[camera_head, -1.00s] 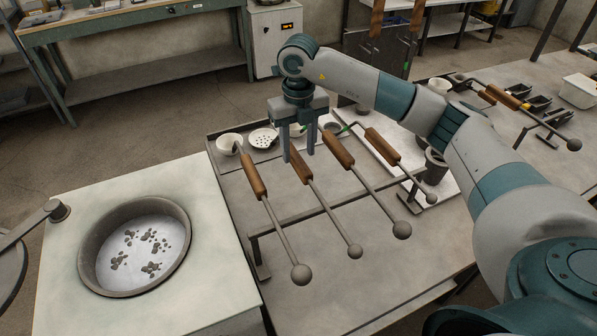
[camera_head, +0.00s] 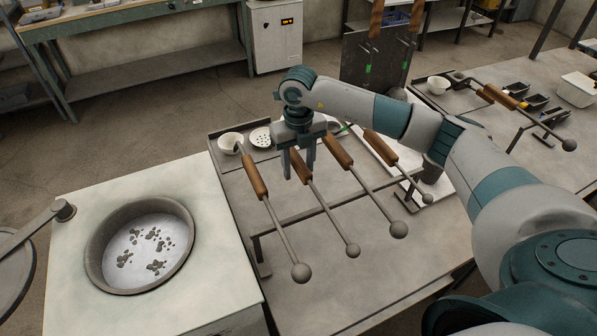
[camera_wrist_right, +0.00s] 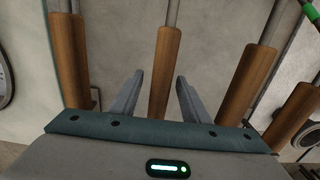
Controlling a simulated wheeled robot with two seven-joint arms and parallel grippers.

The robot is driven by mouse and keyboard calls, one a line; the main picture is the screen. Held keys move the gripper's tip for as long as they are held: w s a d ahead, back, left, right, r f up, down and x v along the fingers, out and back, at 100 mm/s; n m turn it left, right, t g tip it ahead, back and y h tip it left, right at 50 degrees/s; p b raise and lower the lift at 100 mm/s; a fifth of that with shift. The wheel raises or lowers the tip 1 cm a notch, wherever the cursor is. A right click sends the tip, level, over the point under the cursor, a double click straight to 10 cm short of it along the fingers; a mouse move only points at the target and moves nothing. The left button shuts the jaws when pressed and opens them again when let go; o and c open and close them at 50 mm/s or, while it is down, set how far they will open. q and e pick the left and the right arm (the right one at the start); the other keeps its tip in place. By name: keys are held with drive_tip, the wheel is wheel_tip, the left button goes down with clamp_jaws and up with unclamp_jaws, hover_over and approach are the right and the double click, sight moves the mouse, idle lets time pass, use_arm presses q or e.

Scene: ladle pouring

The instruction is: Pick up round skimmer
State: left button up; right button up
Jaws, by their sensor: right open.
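Several long tools with wooden grips and ball-shaped ends lie side by side on a metal rack. Their grips are the leftmost (camera_head: 254,176), the second (camera_head: 303,168), the third (camera_head: 338,152) and the rightmost (camera_head: 381,147). A white perforated round head (camera_head: 261,138) rests at the rack's far end, and which grip it joins is hidden. My right gripper (camera_head: 299,175) is open and points down at the second grip. In the right wrist view that grip (camera_wrist_right: 164,75) shows between the spread fingers (camera_wrist_right: 158,98). My left gripper is out of view.
A white cup-shaped head (camera_head: 230,142) sits left of the perforated one. The neighbouring grips (camera_wrist_right: 68,60) (camera_wrist_right: 247,80) are close on both sides. A round pot with dark floating bits (camera_head: 92,240) is set in the pale block at left. A bench stands at right.

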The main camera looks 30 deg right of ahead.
clamp_jaws()
drive_tip(key=shift+r, duration=0.1)
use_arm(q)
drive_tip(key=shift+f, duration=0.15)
use_arm(e)
drive_tip(key=shift+w+r, duration=0.1)
drive_tip(key=shift+r, duration=0.05)
